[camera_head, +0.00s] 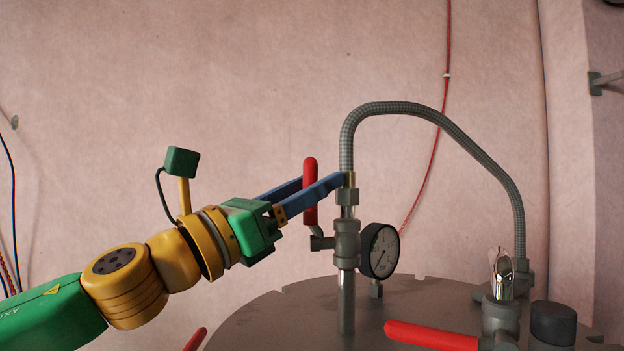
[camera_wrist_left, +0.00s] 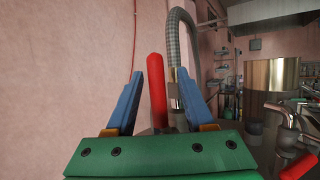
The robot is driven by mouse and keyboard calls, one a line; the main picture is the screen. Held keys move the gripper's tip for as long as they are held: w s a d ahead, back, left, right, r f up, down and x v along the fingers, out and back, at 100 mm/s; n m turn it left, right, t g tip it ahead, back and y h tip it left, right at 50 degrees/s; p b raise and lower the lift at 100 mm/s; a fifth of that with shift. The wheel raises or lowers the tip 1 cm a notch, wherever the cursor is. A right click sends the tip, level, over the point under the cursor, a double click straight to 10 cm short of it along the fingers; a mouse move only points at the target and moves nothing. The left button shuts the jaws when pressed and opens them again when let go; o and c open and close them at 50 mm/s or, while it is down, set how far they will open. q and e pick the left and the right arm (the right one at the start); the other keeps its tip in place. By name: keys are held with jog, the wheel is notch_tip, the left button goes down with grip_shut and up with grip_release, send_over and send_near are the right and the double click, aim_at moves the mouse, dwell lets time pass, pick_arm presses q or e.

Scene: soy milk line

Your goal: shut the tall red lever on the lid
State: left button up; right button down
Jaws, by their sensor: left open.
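The tall red lever (camera_head: 310,168) stands upright on a grey valve (camera_head: 346,245) on a vertical pipe above the round metal lid (camera_head: 270,325). My left gripper (camera_head: 322,180) is open, its two blue fingers reaching in from the left at the lever's height. In the left wrist view the red lever (camera_wrist_left: 157,92) stands between the two spread fingers, with a gap on either side. I cannot tell whether either finger touches it. In the head view the near finger partly covers the lever. My right gripper is not in view.
A round gauge (camera_head: 380,250) sits right of the valve. A grey braided hose (camera_head: 400,107) arches from the pipe top to the right. Another red lever (camera_head: 432,335) lies low in front, near a dark cap (camera_head: 553,323). The space above the left arm is clear.

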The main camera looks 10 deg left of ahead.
pick_arm(q)
jog(key=shift+w+d+f, duration=0.1)
jog(key=shift+w, duration=0.25)
jog(key=shift+s+a, duration=0.2)
jog(key=shift+a, duration=0.05)
grip_shut()
dwell(0.8)
